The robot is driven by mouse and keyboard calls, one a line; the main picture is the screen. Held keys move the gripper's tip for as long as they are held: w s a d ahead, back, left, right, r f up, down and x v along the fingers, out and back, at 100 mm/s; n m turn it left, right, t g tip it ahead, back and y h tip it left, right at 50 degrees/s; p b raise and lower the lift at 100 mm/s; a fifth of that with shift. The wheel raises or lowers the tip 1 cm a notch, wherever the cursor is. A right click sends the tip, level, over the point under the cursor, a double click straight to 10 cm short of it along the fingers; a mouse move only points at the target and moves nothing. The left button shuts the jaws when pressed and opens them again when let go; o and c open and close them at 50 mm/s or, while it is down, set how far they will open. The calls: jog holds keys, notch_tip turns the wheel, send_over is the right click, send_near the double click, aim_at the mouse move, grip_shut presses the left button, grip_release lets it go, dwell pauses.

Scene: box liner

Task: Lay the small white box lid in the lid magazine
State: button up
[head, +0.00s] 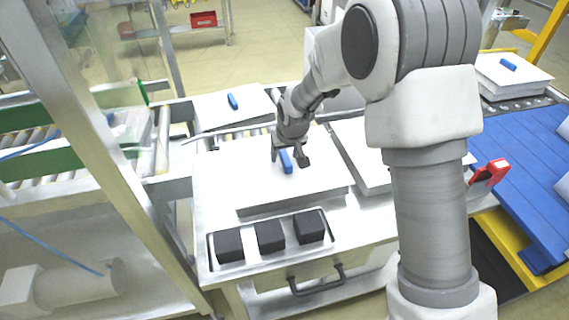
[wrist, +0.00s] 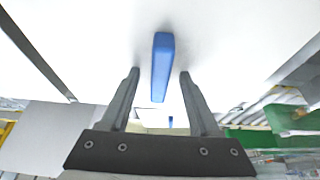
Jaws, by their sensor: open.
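A flat white lid (head: 235,175) with a blue grip bar (head: 286,161) lies on the metal workbench. My gripper (head: 289,158) hangs over this lid with its fingers open, one on each side of the blue bar. In the wrist view the blue bar (wrist: 161,68) shows between the open fingers (wrist: 160,75), apart from both, with the white lid surface (wrist: 230,45) behind it. Other white lids (head: 247,105) and (head: 360,140) lie behind and to the right. I cannot tell for certain which of these is the small lid or which place is the lid magazine.
A tray with three black blocks (head: 270,236) sits at the bench front. White lids are stacked (head: 505,75) at the far right beside a blue slatted surface (head: 525,150). A red device (head: 488,173) stands at the bench's right edge. A metal post (head: 110,150) rises at left.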

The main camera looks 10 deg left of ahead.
jog(key=shift+f+b, duration=0.3)
dwell(0.5)
grip_shut()
jog(key=shift+r, duration=0.1)
